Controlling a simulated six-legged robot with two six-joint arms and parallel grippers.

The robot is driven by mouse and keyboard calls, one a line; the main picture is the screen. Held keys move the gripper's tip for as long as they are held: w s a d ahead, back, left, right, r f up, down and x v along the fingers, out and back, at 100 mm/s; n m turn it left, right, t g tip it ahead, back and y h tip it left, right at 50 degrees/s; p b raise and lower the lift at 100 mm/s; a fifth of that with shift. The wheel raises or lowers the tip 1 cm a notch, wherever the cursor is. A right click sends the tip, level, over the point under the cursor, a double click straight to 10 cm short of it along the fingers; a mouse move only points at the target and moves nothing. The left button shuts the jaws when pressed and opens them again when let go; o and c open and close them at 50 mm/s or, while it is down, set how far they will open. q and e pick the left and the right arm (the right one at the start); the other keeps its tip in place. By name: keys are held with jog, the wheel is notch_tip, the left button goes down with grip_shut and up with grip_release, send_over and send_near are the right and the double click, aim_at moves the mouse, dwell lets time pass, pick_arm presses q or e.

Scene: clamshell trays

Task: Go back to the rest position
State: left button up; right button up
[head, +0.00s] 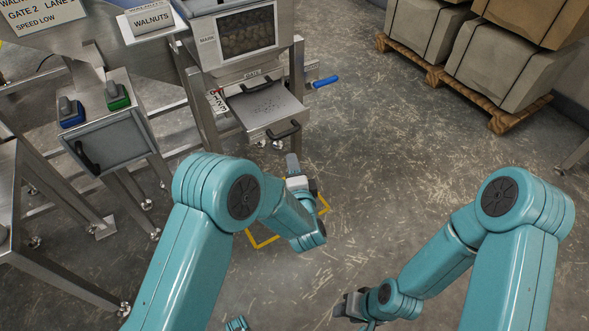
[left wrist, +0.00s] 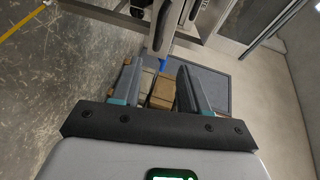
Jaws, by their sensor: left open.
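My left gripper (head: 293,165) shows in the head view at the end of the left teal arm, above the floor in front of the hopper stand. In the left wrist view my left gripper (left wrist: 158,68) has its two grey fingers apart, with nothing held between them. My right gripper (head: 345,306) is a small dark shape low in the middle of the head view, partly hidden by its own wrist. I cannot tell whether its fingers are apart. Both arms hang bent over the floor.
A steel hopper (head: 225,60) of walnuts with a shelf (head: 265,103) and black handles stands ahead. A control box (head: 108,140) with blue and green switches is left of it. Boxes on a pallet (head: 430,70) stand at back right. Floor (head: 400,150) between is clear.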

jog(key=shift+s+d, duration=0.15)
jog(key=shift+s, duration=0.2)
jog(key=shift+s, duration=0.1)
dwell(0.3)
